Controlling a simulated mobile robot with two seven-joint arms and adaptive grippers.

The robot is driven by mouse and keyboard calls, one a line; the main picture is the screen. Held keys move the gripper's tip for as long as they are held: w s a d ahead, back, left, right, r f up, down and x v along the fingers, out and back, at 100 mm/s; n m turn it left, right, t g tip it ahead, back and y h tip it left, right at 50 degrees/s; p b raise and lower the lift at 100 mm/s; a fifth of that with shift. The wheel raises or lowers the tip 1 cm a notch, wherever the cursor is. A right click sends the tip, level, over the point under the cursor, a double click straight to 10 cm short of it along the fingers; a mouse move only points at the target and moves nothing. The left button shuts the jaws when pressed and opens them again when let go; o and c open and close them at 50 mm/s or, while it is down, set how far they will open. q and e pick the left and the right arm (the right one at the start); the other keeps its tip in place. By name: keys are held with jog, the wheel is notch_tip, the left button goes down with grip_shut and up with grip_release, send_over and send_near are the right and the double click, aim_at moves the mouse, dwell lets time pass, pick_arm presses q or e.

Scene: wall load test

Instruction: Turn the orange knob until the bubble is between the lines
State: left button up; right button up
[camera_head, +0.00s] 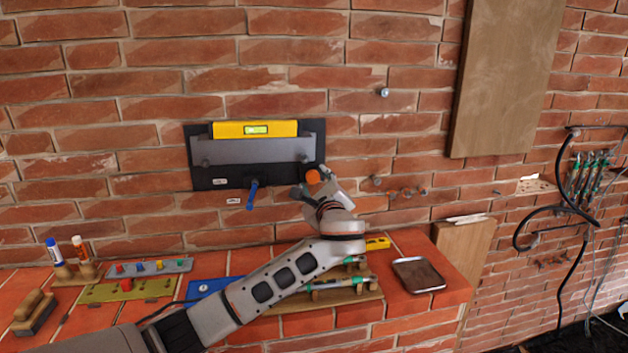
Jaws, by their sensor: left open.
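The orange knob (313,177) is at the lower right of a dark wall plate (207,184). My left gripper (316,183) is open at the knob, with its fingers close around it; whether they touch it I cannot tell. A grey bar (250,151) and a yellow spirit level (227,130) are mounted on the plate. The level's green vial (257,129) is too small to show where the bubble lies against the lines. A blue handle (252,195) hangs below the plate. My right gripper is not in view.
Below, a brick ledge (408,329) holds a dark tray (418,274), a blue case (205,288), a small yellow level (377,243), screwdrivers, markers and a brush (35,312). A wooden board (506,75) and hanging cables (561,180) are on the right wall.

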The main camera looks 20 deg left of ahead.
pick_arm(q)
jog(key=shift+w+a, duration=0.3)
jog(key=shift+w, duration=0.1)
jog(key=shift+c, duration=0.2)
jog(key=c, duration=1)
jog(key=shift+c, duration=0.2)
jog(key=shift+f, duration=0.1)
jog(key=n, duration=0.3)
jog(key=shift+f, duration=0.1)
jog(key=shift+n+b, duration=0.45)
jog(key=shift+n, duration=0.85)
